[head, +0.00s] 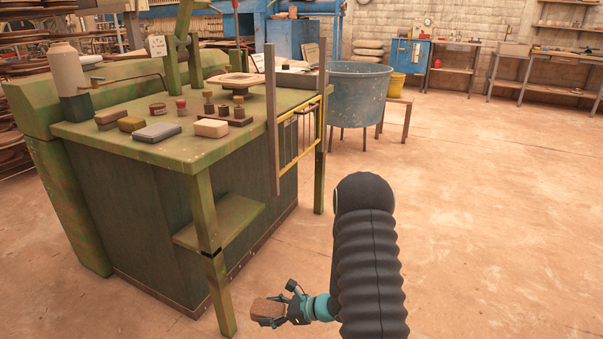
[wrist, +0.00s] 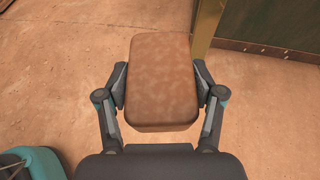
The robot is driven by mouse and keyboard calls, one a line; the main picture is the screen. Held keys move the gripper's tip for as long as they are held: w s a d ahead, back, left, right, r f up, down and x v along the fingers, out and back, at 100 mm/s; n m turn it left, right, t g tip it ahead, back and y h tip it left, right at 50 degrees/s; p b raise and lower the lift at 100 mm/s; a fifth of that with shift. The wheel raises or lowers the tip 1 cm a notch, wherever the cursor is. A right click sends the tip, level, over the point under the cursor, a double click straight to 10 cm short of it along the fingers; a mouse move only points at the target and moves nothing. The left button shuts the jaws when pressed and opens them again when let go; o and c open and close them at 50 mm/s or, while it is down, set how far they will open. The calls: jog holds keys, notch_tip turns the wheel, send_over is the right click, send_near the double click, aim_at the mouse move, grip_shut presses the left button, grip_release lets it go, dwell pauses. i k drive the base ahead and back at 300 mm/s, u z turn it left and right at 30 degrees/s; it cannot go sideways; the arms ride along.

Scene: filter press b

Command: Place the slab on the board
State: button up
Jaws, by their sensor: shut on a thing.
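My gripper (head: 287,310) is shut on a brown slab (head: 267,309), low over the floor in front of the green bench (head: 190,150). In the wrist view the slab (wrist: 162,85) is a rounded reddish-brown block, clasped at both sides between the fingers. A low dark-brown board (head: 238,121) on the bench top carries small jars. A pale flat piece (head: 238,79) with rounded corners stands raised behind it. I cannot tell which of these two is the task's board. My gripper is well below the bench top and apart from both.
On the bench front lie a grey slab (head: 157,132), a tan block (head: 212,127), an olive block (head: 130,124) and a brown block (head: 110,116). Upright posts (head: 272,110) and a yellow rack (head: 300,135) stand at its right edge.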

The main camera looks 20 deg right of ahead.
aim_at(239, 77)
jog(key=z, duration=2)
jog(key=i, duration=3)
jog(key=u, duration=3.85)
